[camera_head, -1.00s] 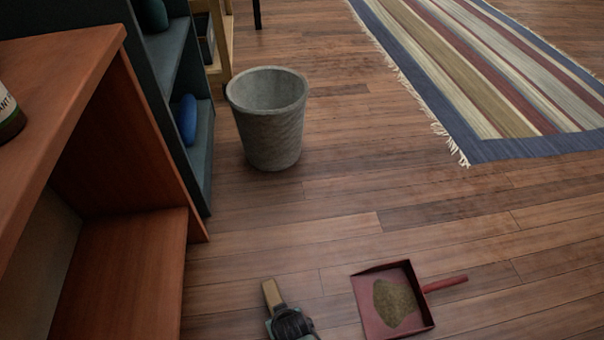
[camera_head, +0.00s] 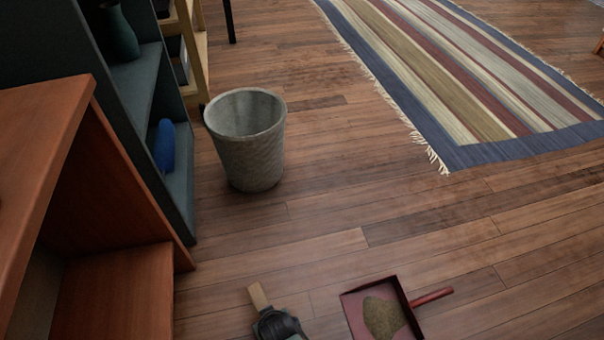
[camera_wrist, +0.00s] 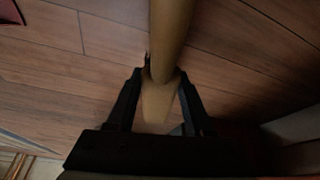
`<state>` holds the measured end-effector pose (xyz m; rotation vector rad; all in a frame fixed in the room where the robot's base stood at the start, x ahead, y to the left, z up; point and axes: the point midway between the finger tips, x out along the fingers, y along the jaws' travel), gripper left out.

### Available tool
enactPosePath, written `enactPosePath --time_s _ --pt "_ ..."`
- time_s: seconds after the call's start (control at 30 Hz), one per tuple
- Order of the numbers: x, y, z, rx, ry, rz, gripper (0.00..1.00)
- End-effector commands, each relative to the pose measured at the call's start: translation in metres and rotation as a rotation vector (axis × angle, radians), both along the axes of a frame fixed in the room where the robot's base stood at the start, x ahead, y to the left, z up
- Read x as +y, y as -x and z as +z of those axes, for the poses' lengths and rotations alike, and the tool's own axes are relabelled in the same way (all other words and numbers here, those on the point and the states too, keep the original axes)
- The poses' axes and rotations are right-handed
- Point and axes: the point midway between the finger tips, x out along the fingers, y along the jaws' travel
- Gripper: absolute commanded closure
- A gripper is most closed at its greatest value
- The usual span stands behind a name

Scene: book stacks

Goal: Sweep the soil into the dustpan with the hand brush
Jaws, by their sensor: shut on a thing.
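The red dustpan (camera_head: 356,320) lies on the wooden floor at the bottom of the head view, its handle pointing right. A brown pile of soil (camera_head: 382,318) lies in it. My gripper (camera_head: 272,318) is at the bottom edge of the head view, left of the dustpan and apart from it. It is shut on the hand brush, whose tan wooden handle (camera_head: 258,296) sticks up beyond the fingers. In the wrist view the handle (camera_wrist: 168,40) runs between the two dark fingers (camera_wrist: 160,95). The bristles cannot be made out.
A grey waste bin (camera_head: 250,160) stands on the floor behind the gripper. An orange-brown shelf unit (camera_head: 120,290) and a dark shelf (camera_head: 178,195) line the left side. A striped rug (camera_head: 470,90) lies at the back right. The floor between is clear.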

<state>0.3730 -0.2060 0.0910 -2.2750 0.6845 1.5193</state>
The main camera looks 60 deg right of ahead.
Motion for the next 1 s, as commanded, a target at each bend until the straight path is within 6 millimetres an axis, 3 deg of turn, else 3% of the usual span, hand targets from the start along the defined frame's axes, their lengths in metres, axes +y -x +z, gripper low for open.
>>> enactPosePath --time_s 0.03,0.33,1.0 --pt "0.0 -0.001 0.01 -0.001 0.001 0.001 1.0" --pt "0.0 -0.004 0.033 -0.002 0.001 0.003 1.0" --pt "0.0 -0.005 0.035 -0.002 0.001 0.003 1.0"
